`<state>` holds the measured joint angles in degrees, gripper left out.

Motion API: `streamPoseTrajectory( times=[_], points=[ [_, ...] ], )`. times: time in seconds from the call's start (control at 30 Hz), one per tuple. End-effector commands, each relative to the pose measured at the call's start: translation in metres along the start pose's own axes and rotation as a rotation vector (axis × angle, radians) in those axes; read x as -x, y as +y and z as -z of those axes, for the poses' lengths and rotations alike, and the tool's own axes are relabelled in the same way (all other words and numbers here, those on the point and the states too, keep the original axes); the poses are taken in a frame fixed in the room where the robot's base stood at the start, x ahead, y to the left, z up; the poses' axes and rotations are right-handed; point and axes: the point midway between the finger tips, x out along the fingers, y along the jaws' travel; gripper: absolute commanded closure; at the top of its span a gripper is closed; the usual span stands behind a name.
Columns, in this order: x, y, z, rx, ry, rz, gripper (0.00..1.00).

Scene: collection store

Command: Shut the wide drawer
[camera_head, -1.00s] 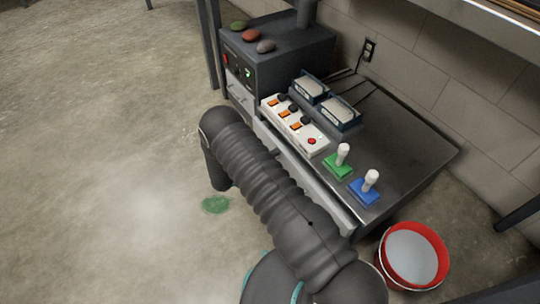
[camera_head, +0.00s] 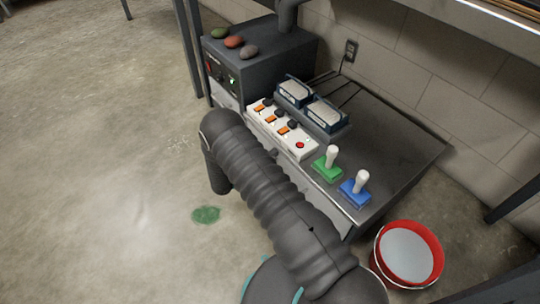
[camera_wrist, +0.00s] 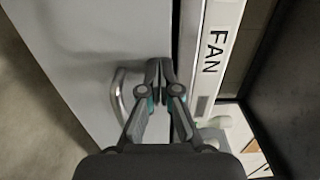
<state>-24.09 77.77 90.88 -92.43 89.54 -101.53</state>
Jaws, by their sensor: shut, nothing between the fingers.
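A pale grey front panel (camera_wrist: 75,55), which looks like the wide drawer's front, fills the left of the wrist view. A curved metal handle (camera_wrist: 120,97) is on it. My gripper (camera_wrist: 158,68) is shut and empty, with its fingertips just right of the handle, at or near the panel; contact cannot be told. In the head view the front of the dark bench (camera_head: 385,150) is largely hidden behind my arm, so how far the drawer stands out is unclear.
A white strip marked FAN (camera_wrist: 212,50) runs beside the panel. On the bench are a white switch box (camera_head: 283,130), green (camera_head: 326,170) and blue (camera_head: 355,193) joysticks and two blue-framed devices. A red bucket (camera_head: 437,250) stands at the right. Open floor lies left.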

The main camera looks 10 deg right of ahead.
Motion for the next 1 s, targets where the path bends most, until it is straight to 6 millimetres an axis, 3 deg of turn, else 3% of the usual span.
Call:
streamPoseTrajectory(
  times=[0.17,0.7,1.0],
  points=[
    [0.011,0.001,-0.004,-0.006,0.000,-0.001,1.00],
    [0.115,0.000,-0.005,0.000,0.001,0.001,1.00],
    [0.134,0.000,-0.004,0.000,0.006,0.001,1.00]
  ],
)
